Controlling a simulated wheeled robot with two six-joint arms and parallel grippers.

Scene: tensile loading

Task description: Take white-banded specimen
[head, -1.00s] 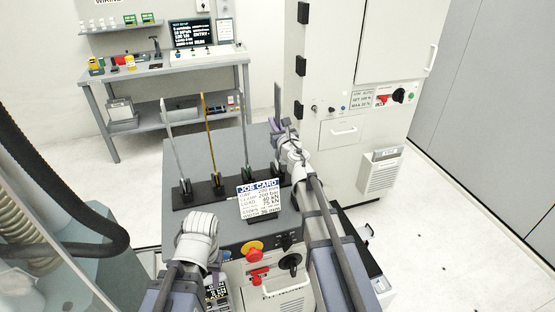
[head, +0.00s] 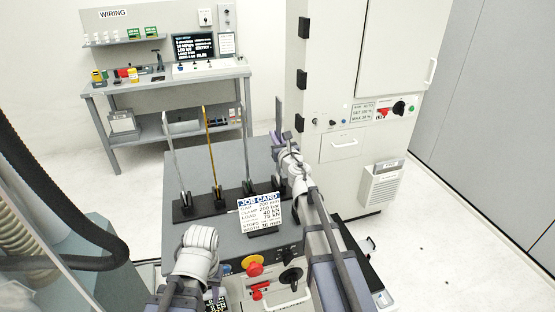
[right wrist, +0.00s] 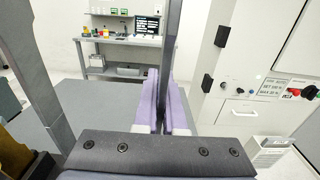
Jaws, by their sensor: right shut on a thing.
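My right gripper (head: 283,143) is shut on a dark grey upright strip specimen (head: 279,113) at the right end of the black rack (head: 205,209). In the right wrist view the strip (right wrist: 169,50) stands edge-on between the purple fingers (right wrist: 163,108). I cannot make out a white band on it, and its lower end is hidden. To its left in the rack stand a grey strip (head: 246,150), a gold strip (head: 210,150) and another grey strip (head: 173,150). My left wrist (head: 198,245) is at the lower left; its jaws are hidden.
A job card (head: 259,213) stands on the grey cabinet top in front of the rack. Red and yellow knobs (head: 254,263) are on the cabinet's front. A tall pale cabinet (head: 335,90) stands close to the right of my right gripper. A workbench (head: 165,77) is at the back left.

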